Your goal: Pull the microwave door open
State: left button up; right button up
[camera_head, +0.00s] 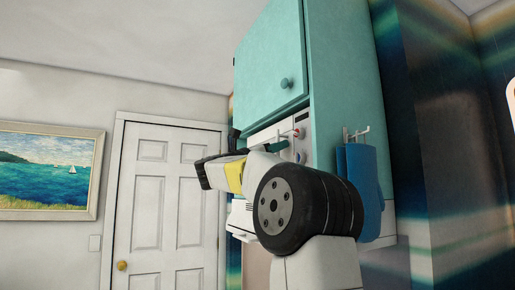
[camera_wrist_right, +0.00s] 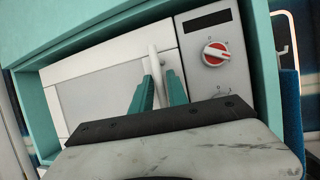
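The microwave (camera_wrist_right: 100,85) sits in a teal cabinet niche. In the wrist view its white door appears shut against the frame, with a pale upright handle (camera_wrist_right: 154,62) near the door's right edge. My right gripper (camera_wrist_right: 160,82) has its two teal fingers apart, one on each side of the handle; I cannot tell if they touch it. In the head view the right gripper (camera_head: 272,147) is in front of the microwave (camera_head: 300,148), and my arm hides most of the door. My left gripper is not in view.
A control panel with a red and white dial (camera_wrist_right: 215,54) is right of the door. A teal cupboard (camera_head: 270,65) is above. Blue cloths (camera_head: 364,185) hang from hooks on the cabinet side. A white room door (camera_head: 165,200) and a painting (camera_head: 45,170) are at left.

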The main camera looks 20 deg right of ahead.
grip_shut()
dwell(1.4)
